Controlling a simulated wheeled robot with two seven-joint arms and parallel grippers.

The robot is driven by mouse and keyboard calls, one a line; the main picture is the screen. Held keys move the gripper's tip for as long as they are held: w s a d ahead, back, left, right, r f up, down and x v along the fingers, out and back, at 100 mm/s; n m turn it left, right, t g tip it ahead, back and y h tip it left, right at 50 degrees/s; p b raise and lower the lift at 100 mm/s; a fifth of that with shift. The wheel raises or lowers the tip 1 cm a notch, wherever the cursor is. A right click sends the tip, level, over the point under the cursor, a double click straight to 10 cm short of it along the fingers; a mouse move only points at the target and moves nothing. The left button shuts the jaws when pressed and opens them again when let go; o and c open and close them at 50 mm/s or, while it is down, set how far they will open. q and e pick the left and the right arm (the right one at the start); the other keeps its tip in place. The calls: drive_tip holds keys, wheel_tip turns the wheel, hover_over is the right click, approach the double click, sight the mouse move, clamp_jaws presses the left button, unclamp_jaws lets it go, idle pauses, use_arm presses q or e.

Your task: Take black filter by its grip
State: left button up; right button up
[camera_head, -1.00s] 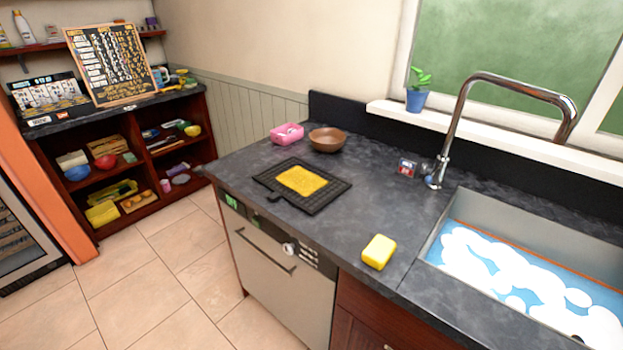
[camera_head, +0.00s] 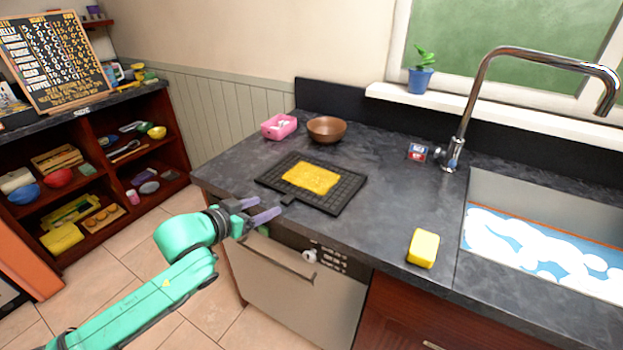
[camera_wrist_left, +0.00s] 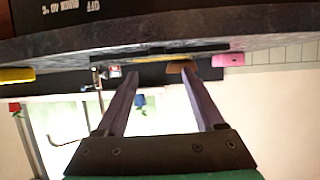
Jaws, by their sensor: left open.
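The black filter (camera_head: 341,196) is a flat black grid tray lying on the dark countertop, with a yellow slab (camera_head: 311,178) on it. Its small grip tab (camera_head: 289,199) sticks out at the front left side, near the counter edge. My left gripper (camera_head: 263,208) is open and empty, its two purple fingers just left of the grip and apart from it. In the left wrist view the fingers (camera_wrist_left: 158,95) are spread, and the counter shows upside down, edge-on. My right gripper is not in view.
A pink box (camera_head: 279,127) and a brown bowl (camera_head: 326,129) stand behind the filter. A yellow sponge (camera_head: 423,248) lies to the right, near the sink (camera_head: 508,197) and tap (camera_head: 455,150). A dishwasher (camera_head: 300,290) is below the counter edge. The counter between filter and sponge is clear.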

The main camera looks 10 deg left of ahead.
sight(287, 198)
use_arm(q)
drive_tip(key=x, duration=0.2)
drive_tip(key=p+x, duration=0.1)
drive_tip(key=x, duration=0.5)
drive_tip(key=shift+w+d+r, duration=0.1)
drive_tip(key=shift+d+r, duration=0.05)
drive_tip(key=shift+d, duration=0.15)
drive_tip(key=shift+w, duration=0.2)
drive_tip(key=shift+s, duration=0.15)
clamp_jaws()
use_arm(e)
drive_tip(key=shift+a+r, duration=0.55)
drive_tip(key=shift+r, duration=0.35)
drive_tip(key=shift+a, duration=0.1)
